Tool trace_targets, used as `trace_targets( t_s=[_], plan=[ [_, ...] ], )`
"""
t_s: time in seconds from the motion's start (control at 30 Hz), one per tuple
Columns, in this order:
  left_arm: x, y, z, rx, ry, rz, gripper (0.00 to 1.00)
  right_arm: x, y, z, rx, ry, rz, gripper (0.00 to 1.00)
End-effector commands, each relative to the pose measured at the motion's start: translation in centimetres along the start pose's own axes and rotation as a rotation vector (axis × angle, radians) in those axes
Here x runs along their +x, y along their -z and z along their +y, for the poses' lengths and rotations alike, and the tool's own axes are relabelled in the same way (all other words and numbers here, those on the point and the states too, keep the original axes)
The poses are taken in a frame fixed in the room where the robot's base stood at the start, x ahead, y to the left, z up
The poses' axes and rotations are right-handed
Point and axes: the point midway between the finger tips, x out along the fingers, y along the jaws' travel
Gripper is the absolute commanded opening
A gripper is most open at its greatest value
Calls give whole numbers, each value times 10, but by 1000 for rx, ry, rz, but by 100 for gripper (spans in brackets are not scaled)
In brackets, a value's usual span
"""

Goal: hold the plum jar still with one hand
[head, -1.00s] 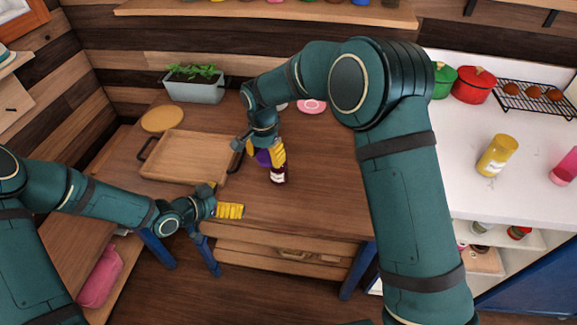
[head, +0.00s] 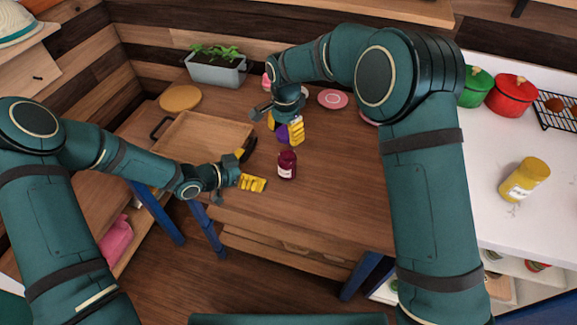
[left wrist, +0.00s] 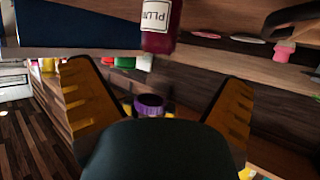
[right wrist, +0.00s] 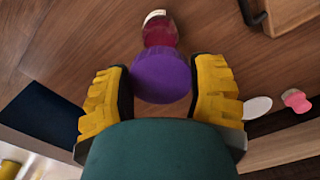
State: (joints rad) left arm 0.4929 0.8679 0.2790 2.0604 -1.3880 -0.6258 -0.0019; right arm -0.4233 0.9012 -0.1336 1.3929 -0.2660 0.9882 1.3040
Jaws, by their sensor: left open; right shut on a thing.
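The plum jar (head: 287,166) stands upright on the wooden table, dark red with a white label. It also shows in the left wrist view (left wrist: 161,28), label readable, and behind the lid in the right wrist view (right wrist: 160,33). My right gripper (head: 284,131) is shut on a purple lid (right wrist: 161,76), held behind and above the jar, apart from it. The lid's ring shows in the left wrist view (left wrist: 148,105). My left gripper (head: 251,168) is open and empty, just left of the jar, with its fingers not around it.
A wooden tray (head: 205,140) with dark handles lies left of the jar. A round board (head: 180,98), a planter (head: 215,70) and a pink plate (head: 333,99) are farther back. The table right of the jar is clear. A white counter (head: 490,160) stands at right.

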Motion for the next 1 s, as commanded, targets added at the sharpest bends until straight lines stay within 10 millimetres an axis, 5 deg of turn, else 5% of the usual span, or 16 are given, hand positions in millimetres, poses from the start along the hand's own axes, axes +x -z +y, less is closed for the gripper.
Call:
trace_targets(
  t_s=[0.27, 0.7, 1.0],
  plan=[
    [11, 0, 0, -1, -2, 0, 100, 0, 0, 0, 0, 0, 0, 46],
    [85, 0, 1, 0, -3, 0, 100, 0, 0, 0, 0, 0, 0, 46],
    [116, 0, 0, -1, -1, -1, 100, 0, 0, 0, 0, 0, 0, 46]
  ],
)
